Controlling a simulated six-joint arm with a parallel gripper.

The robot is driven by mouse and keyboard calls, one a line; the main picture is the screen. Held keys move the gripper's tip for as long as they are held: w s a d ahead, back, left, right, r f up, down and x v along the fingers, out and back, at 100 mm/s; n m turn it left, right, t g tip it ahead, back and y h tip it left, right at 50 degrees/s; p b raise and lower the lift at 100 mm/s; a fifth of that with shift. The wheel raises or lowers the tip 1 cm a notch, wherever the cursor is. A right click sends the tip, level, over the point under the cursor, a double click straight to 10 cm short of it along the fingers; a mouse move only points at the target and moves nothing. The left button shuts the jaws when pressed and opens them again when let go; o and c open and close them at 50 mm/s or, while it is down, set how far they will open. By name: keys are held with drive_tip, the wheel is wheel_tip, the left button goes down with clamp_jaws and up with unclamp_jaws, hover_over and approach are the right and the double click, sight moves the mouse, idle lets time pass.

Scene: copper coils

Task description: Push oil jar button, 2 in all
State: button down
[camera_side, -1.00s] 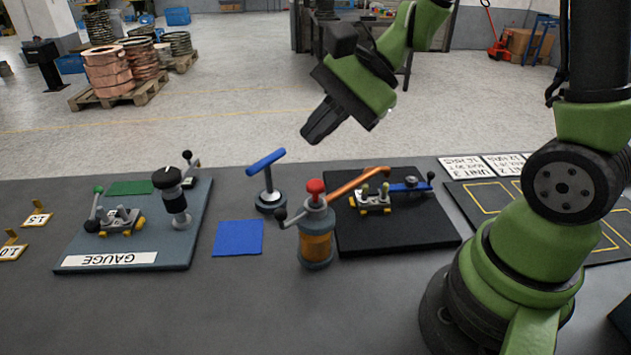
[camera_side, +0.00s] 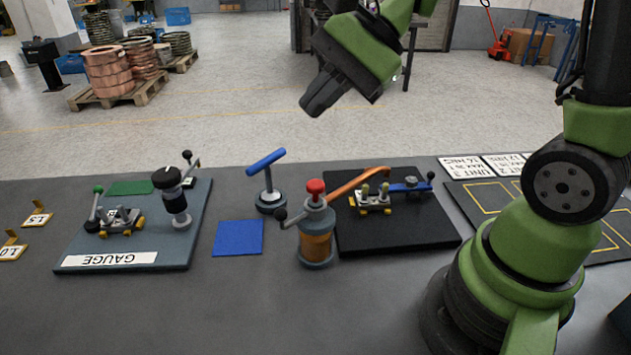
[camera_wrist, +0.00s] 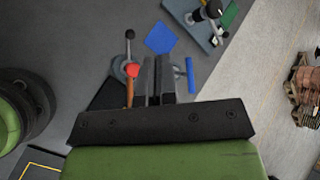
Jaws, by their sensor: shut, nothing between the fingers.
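The oil jar (camera_side: 316,245) stands upright on the table, grey with an amber body. Its red button (camera_side: 316,187) is on top, and a copper spout runs off to the right. In the wrist view the red button (camera_wrist: 132,70) shows just left of my fingers. My gripper (camera_side: 313,110) is shut and empty. It hangs high above the jar, tilted down to the left, with clear air between it and the button. In the wrist view my gripper (camera_wrist: 160,65) hides part of the table beyond.
A blue T-handled tool (camera_side: 268,180) stands left of the jar, behind a blue square (camera_side: 238,238). A black board (camera_side: 400,232) with a clamp lies right of the jar. The grey gauge board (camera_side: 190,240) lies further left. Bare table is in front.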

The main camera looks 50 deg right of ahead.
sight(318, 185)
drive_tip(key=shift+f, duration=0.15)
drive_tip(key=shift+f, duration=4.3)
drive_tip(key=shift+f, duration=0.1)
drive_tip(key=shift+f, duration=0.3)
drive_tip(key=shift+f, duration=0.8)
drive_tip(key=shift+r, duration=1.2)
